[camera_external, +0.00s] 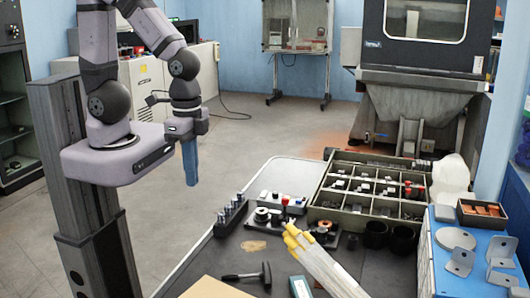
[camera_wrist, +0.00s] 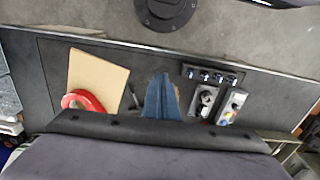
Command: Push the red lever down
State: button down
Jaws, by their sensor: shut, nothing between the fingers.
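The red lever (camera_external: 285,200) shows as a small red knob on a low grey box (camera_external: 294,208) near the bench's back edge. The lever's tilt is too small to tell. My gripper (camera_external: 190,182) has blue fingers pointing down, shut and empty. It is up and left of the lever, well apart from it. The fingers also show in the wrist view (camera_wrist: 161,82).
A dark rack of cylinders (camera_external: 230,216) stands left of the lever box. Right of it is a compartment tray (camera_external: 320,212). Yellow-tipped white rods (camera_external: 325,264), a hammer (camera_external: 264,273) and a cardboard sheet (camera_external: 209,288) are nearer. A red ring (camera_wrist: 88,100) shows in the wrist view.

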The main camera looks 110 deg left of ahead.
jog(key=s+a+f+n+g+b, duration=0.2)
jog(key=a+f, duration=0.1)
jog(key=f, duration=0.2)
jog(key=w+a+f+n+b, duration=0.1)
jog(key=w+a, duration=0.3)
jog(key=a, duration=0.1)
jog(key=w+a+f+n+t, duration=0.1)
jog(key=w+a, duration=0.4)
jog(key=w+a+f+n+b, duration=0.1)
jog(key=w+a+n, duration=0.1)
jog(key=w+a, duration=0.3)
jog(key=shift+w+f+b, duration=0.2)
jog(key=shift+w+b, duration=0.05)
jog(key=shift+b, duration=0.05)
jog(key=w+a+r+n, duration=0.5)
jog(key=w+r+n, duration=0.1)
jog(key=r+n, duration=0.3)
jog(key=shift+w+a+r+n+t+y, duration=0.2)
jog(key=shift+w+n+t+y, duration=0.1)
jog(key=shift+n, duration=0.3)
jog(key=shift+f, duration=0.1)
